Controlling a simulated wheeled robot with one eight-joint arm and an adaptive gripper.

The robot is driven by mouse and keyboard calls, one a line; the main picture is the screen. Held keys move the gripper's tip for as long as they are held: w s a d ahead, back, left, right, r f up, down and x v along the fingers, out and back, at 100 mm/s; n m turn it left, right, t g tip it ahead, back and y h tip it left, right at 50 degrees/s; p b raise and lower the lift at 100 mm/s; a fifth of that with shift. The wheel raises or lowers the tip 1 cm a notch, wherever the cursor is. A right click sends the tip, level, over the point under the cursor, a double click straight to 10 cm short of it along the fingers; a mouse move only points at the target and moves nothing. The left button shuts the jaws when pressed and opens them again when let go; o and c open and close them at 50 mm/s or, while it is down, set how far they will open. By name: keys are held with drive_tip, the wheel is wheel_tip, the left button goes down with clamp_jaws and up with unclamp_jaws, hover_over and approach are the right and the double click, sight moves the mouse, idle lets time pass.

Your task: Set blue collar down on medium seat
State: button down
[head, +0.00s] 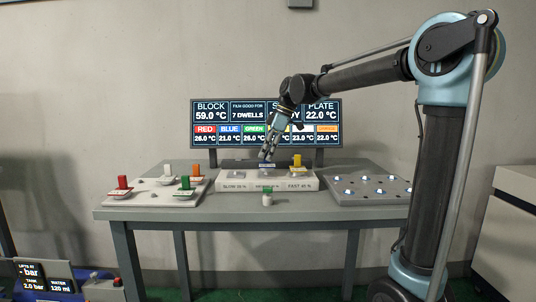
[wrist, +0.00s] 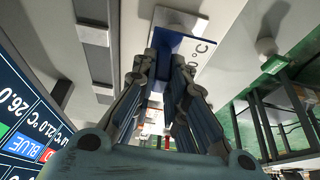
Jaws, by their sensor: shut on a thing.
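My gripper (head: 266,157) reaches down over the middle of a white block with several labelled seats (head: 234,186). A blue piece, the blue collar (head: 266,165), shows at its fingertips, just above or on the middle seat; I cannot tell whether it touches. In the wrist view my gripper (wrist: 172,68) is closed around the blue collar (wrist: 185,45), partly hidden by the fingers. The medium seat lies under the gripper and is mostly hidden; its label is too small to read surely. A yellow collar (head: 297,160) stands on the fast seat at the right.
A pale tray at the left (head: 150,200) holds red (head: 123,183), orange (head: 196,169) and green (head: 186,182) pieces. A small white piece with a green top (head: 267,199) stands before the block. A grey plate with several studs (head: 370,200) lies at the right. A display (head: 215,125) stands behind.

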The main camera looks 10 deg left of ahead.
drive_tip(key=shift+f, duration=0.75)
drive_tip(key=c, duration=1.5)
unclamp_jaws()
drive_tip(key=shift+c, duration=0.2)
